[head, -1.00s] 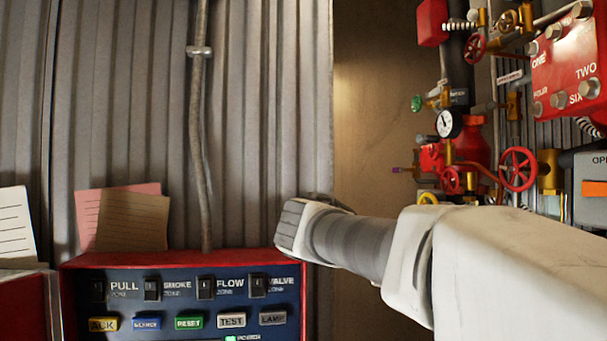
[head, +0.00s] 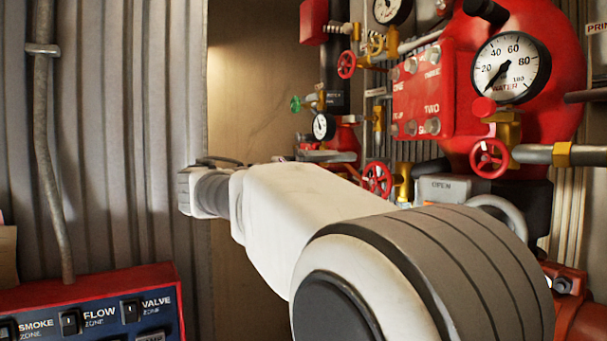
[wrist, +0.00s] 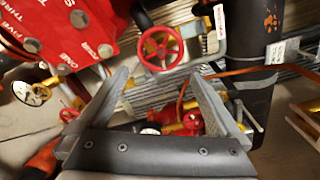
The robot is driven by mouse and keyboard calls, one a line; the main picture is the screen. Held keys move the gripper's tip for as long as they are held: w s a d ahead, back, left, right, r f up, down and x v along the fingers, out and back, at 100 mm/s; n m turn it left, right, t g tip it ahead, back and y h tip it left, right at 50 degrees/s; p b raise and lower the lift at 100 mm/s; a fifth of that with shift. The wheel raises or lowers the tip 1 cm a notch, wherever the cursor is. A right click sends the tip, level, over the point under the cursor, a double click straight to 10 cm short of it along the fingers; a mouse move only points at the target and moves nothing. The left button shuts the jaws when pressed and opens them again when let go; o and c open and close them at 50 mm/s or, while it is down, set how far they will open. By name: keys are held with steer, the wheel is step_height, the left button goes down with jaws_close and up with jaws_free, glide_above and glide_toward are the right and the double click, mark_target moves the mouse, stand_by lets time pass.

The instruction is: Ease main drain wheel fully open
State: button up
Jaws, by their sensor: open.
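Several handwheels show, and I cannot tell from any label which is the main drain wheel. In the head view, a red wheel (head: 378,178) sits just beyond my arm, partly hidden. A larger-looking red wheel (head: 489,158) is on brass fittings below the water gauge. In the wrist view, a spoked red wheel (wrist: 161,48) lies beyond the fingertips, near the gap between them, and I cannot match it surely to one in the head view. My gripper (wrist: 159,82) is open and touches no wheel.
A red bolted plate (head: 425,92) and a water gauge (head: 511,68) crowd the right. A grey box marked OPEN (head: 447,190) is beside my arm. A switch panel (head: 90,308) is at lower left. A dark pipe (wrist: 250,70) stands right in the wrist view.

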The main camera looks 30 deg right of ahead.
mark_target(368, 181)
steer(key=d, duration=0.3)
steer(key=d+p, duration=0.1)
steer(key=d, duration=0.4)
steer(key=shift+w+d, duration=0.35)
steer(key=shift+d, duration=0.05)
steer(key=c, duration=1)
steer(key=shift+w+f+n+p, duration=0.1)
steer(key=shift+f+n+p, duration=0.1)
steer(key=shift+n, duration=1.1)
steer(key=shift+f+n+p, duration=0.15)
steer(key=shift+n, duration=1.15)
steer(key=o, duration=1)
